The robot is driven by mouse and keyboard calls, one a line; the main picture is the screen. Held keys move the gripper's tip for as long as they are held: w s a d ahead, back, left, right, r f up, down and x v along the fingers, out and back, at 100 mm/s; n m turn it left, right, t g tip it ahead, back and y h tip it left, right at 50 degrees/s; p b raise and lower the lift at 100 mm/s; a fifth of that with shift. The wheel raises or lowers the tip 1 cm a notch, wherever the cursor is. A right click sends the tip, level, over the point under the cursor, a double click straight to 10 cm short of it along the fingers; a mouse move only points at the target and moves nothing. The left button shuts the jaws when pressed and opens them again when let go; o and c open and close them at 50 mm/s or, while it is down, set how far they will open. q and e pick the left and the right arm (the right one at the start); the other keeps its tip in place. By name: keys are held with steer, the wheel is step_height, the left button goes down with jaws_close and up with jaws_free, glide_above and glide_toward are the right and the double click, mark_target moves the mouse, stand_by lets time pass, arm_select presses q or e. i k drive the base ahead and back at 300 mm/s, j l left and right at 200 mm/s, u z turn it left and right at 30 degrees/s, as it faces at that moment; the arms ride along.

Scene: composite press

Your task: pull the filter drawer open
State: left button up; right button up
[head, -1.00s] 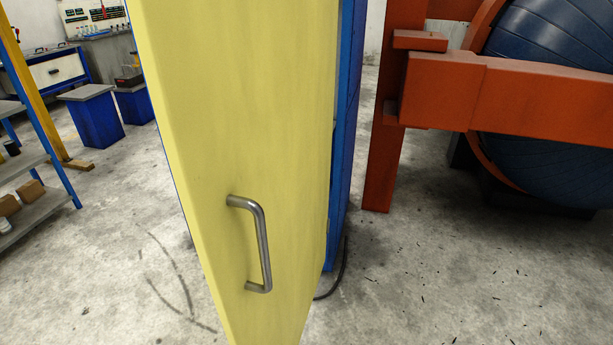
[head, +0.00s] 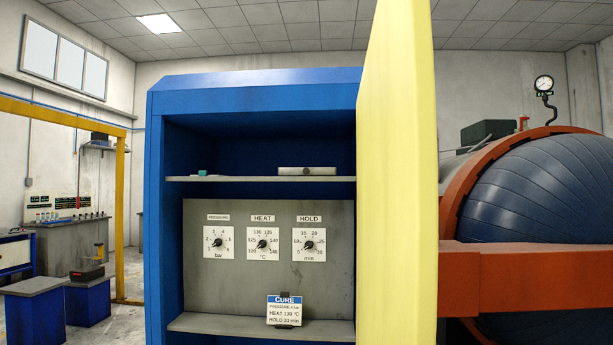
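I cannot make out a filter drawer in this view. A blue cabinet (head: 252,79) stands upright in the middle, with its front open. Its yellow door (head: 397,180) is swung out on the right side. Inside is a grey panel (head: 220,275) with a pressure dial (head: 218,242), a heat dial (head: 262,243) and a hold dial (head: 309,244). The cabinet's lower part is below the picture edge. Neither of my grippers is in view.
An upper shelf (head: 230,179) holds a flat grey box (head: 307,171). A cure card (head: 287,310) stands on the lower shelf (head: 215,324). A large blue-and-orange vessel (head: 540,210) is at right. Blue stands (head: 36,311) and a yellow frame (head: 120,220) are at left.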

mark_target(282, 171)
steer(key=j+z, duration=0.1)
steer(key=j, duration=0.4)
steer(key=i+j, duration=0.65)
steer(key=i, duration=0.2)
steer(key=i+j+z, duration=0.1)
steer(key=i+j, duration=0.5)
steer(key=i, duration=0.2)
